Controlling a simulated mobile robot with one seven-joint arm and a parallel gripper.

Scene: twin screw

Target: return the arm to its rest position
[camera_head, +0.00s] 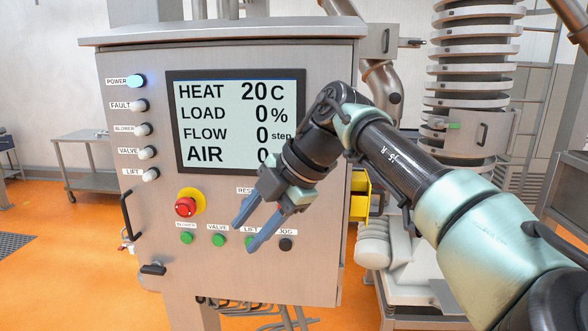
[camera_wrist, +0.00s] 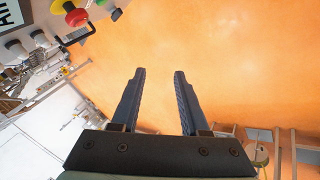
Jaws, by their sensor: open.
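My gripper (camera_head: 243,237) is in front of the lower right part of the control cabinet in the head view. It points down and to the left, with its fingers apart and nothing between them. In the wrist view the two dark fingers of my gripper (camera_wrist: 158,76) stand apart over orange floor. My arm reaches in from the right, bent at the wrist in front of the display (camera_head: 225,120). Whether a finger touches the panel cannot be told.
The grey control cabinet (camera_head: 135,215) carries a lit power lamp (camera_head: 136,81), a red emergency stop button (camera_head: 185,207) and several green buttons. A spiral tower (camera_head: 470,80) stands at the right behind my arm. A metal table (camera_head: 92,180) is at the left. Orange floor (camera_head: 60,270) lies open there.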

